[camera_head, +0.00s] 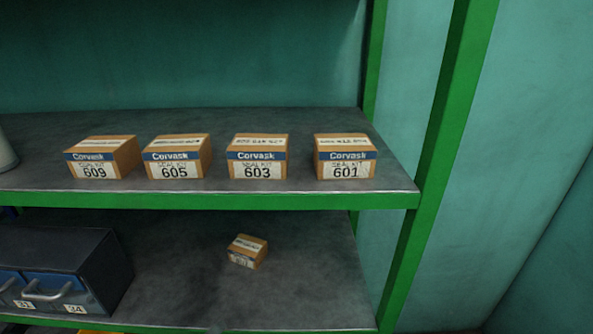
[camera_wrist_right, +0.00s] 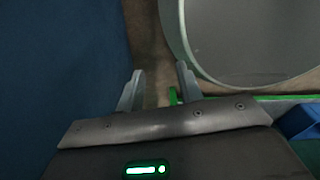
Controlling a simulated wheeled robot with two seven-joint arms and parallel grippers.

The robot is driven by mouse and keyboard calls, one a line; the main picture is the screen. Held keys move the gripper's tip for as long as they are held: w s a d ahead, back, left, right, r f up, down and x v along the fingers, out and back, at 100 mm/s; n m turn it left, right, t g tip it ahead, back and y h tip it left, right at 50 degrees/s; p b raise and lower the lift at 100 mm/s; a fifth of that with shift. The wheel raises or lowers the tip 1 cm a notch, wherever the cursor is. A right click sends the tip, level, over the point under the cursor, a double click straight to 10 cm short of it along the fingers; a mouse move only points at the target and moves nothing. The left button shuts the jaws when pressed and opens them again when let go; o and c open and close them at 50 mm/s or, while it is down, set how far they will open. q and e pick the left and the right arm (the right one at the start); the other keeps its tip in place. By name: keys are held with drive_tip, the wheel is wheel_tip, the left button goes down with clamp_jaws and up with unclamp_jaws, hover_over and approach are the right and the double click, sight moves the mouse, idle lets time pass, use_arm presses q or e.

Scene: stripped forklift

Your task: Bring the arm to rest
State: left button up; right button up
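My right gripper (camera_wrist_right: 160,70) shows in the right wrist view. Its two grey fingers stand apart, and nothing is seen between them. A brown surface lies beyond the gap. Neither arm nor gripper shows in the head view, and my left gripper is in no view.
A green-framed shelf (camera_head: 230,200) bears several seal kit boxes, including box 601 (camera_head: 345,157). A small box (camera_head: 247,251) and a dark drawer unit (camera_head: 90,265) sit on the lower shelf. In the wrist view, a large round grey thing (camera_wrist_right: 250,40) and a dark blue surface (camera_wrist_right: 55,70) flank the gripper.

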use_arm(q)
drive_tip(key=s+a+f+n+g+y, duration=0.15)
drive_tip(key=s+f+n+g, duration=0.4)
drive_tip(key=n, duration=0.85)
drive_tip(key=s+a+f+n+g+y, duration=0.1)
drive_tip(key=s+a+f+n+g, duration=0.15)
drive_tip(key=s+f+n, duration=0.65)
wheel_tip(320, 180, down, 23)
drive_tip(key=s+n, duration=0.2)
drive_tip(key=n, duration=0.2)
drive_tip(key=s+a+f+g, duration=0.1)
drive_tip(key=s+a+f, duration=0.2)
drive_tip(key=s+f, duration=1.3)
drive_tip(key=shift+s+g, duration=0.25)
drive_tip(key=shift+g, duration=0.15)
